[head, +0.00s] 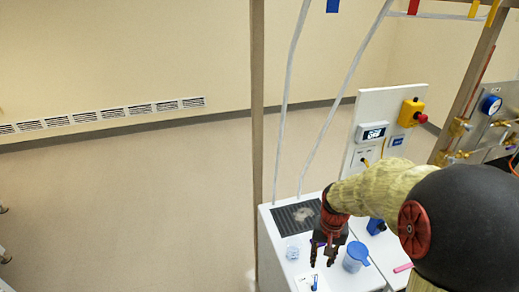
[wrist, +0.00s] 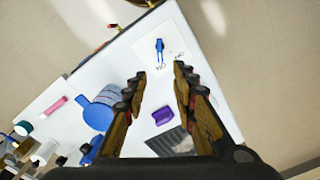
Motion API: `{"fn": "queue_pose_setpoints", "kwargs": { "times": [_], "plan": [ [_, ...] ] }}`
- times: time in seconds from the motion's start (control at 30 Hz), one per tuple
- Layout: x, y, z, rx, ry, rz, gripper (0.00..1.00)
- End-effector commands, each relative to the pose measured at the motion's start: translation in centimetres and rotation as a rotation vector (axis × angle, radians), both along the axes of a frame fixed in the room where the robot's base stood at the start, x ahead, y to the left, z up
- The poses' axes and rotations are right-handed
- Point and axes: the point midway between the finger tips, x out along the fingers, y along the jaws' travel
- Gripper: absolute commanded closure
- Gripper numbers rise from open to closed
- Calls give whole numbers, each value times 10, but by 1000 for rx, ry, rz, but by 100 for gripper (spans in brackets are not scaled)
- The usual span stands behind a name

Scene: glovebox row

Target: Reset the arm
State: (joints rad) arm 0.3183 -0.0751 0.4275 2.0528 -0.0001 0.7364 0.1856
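My gripper (head: 322,263) hangs fingertips down above the white bench top (head: 275,247) in the head view. In the wrist view, its two dark fingers (wrist: 158,72) are spread wide apart, with nothing held between them. A small purple block (wrist: 163,115) shows in the gap, on the bench surface below. My arm comes in from the right of the head view, wrapped in a yellowish sleeve, bent down toward the bench.
A blue-lidded jug (head: 356,258) stands just right of my gripper; a clear dish (head: 292,252) is to its left. A dark grille (head: 298,213) lies behind. A pink item (head: 402,268) and a blue clip-like item (wrist: 159,47) lie nearby.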

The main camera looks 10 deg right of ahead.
Motion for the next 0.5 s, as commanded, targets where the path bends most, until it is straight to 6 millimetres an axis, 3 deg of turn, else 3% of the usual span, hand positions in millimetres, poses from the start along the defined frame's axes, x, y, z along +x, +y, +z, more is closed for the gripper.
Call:
{"fn": "queue_pose_setpoints", "kwargs": {
  "times": [0.07, 0.2, 0.5],
  "plan": [
    [-2, 1, 0, 2, 6, 16, 73],
    [-30, 10, -1, 22, 58, 67, 73],
    [-69, 50, 68, -21, -58, 230, 73]
  ]
}}
